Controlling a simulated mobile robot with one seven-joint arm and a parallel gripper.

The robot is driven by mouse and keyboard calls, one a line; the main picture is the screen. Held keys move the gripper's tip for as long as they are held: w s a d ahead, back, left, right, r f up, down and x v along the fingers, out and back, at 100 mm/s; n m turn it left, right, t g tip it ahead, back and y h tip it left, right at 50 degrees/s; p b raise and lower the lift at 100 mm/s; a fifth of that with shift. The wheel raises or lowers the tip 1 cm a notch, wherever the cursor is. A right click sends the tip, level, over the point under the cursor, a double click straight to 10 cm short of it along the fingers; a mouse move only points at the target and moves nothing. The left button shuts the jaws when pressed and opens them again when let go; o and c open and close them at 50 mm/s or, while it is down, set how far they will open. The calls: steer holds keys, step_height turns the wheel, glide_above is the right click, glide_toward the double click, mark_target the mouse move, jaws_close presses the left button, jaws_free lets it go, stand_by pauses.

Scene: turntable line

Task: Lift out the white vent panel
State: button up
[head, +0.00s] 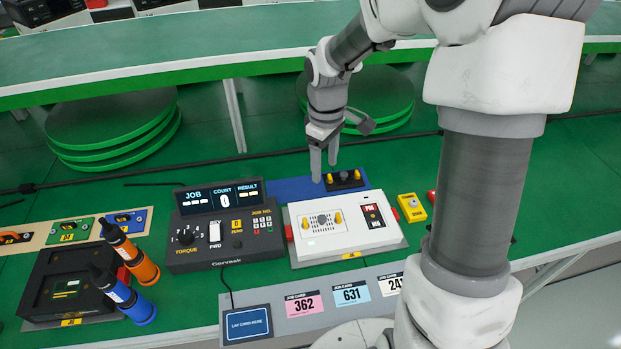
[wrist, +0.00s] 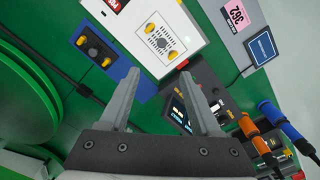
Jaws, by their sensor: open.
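The white vent panel (head: 313,228), with dark slots, a grey round centre and two yellow knobs, is set in the top of a white housing (head: 345,241). In the wrist view the panel (wrist: 163,38) is beyond my fingertips, near the top middle. My gripper (head: 324,165) is open and empty, above and behind the housing in the head view. In the wrist view its two fingers (wrist: 159,78) are wide apart, with nothing between them.
A blue mat (head: 292,188) with a black yellow-knobbed part (head: 345,180) lies behind the housing. A torque controller (head: 226,228) stands left of it. Orange (head: 140,262) and blue (head: 134,303) tools are farther left. A grey job-card strip (head: 320,298) lies in front.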

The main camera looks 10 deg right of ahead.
steer(key=f, duration=0.2)
steer(key=b, duration=0.1)
glide_above(322, 218)
steer(key=f, duration=1.1)
steer(key=shift+w, duration=0.3)
steer(key=shift+s+f, duration=0.15)
steer(key=shift+f, duration=1.25)
steer(key=shift+s+f, duration=0.1)
steer(key=shift+f, duration=1.25)
jaws_close()
